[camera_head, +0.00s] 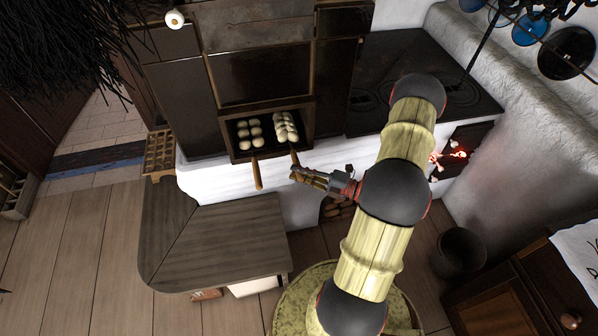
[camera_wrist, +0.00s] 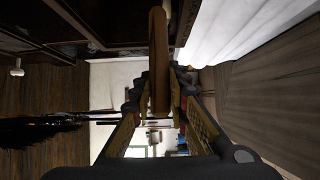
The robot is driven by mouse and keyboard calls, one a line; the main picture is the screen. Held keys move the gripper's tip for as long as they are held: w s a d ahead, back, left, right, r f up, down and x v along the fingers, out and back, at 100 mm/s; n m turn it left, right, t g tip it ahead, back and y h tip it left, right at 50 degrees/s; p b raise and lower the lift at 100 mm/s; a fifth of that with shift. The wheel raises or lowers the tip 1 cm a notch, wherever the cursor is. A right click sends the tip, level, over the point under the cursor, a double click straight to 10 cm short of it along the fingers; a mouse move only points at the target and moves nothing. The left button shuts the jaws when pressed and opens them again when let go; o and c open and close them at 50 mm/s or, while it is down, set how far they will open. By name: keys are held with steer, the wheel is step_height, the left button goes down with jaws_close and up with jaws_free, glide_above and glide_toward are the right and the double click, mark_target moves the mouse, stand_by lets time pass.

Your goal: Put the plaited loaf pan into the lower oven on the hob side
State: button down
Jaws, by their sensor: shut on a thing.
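The plaited loaf pan shows in the head view as a pale braided loaf (camera_head: 285,127) in the right half of a dark, open oven recess in the stove front. Its wooden handle (camera_head: 294,156) sticks out toward me. My gripper (camera_head: 297,175) is at that handle, in front of the recess, and is shut on it. In the wrist view the long wooden handle (camera_wrist: 158,60) runs between the fingers of my gripper (camera_wrist: 158,98). The pan's edges are hard to make out against the dark recess.
Beside the loaf, pale rolls (camera_head: 249,132) sit in the recess, with another wooden handle (camera_head: 257,172) sticking out. The dark hob (camera_head: 420,75) is at the right, with a glowing fire opening (camera_head: 455,154) below it. A wooden bench (camera_head: 220,240) stands at the front left.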

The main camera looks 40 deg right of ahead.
steer(key=shift+f, duration=0.15)
stand_by(0.4)
steer(key=c, duration=1.7)
jaws_free()
steer(key=shift+c, duration=0.2)
steer(key=shift+o, duration=0.4)
steer(key=v, duration=1.2)
steer(key=s+a+p, duration=0.3)
steer(key=s+a, duration=0.1)
steer(key=s, duration=0.3)
steer(key=shift+s+a, duration=0.25)
steer(key=shift+s, duration=0.1)
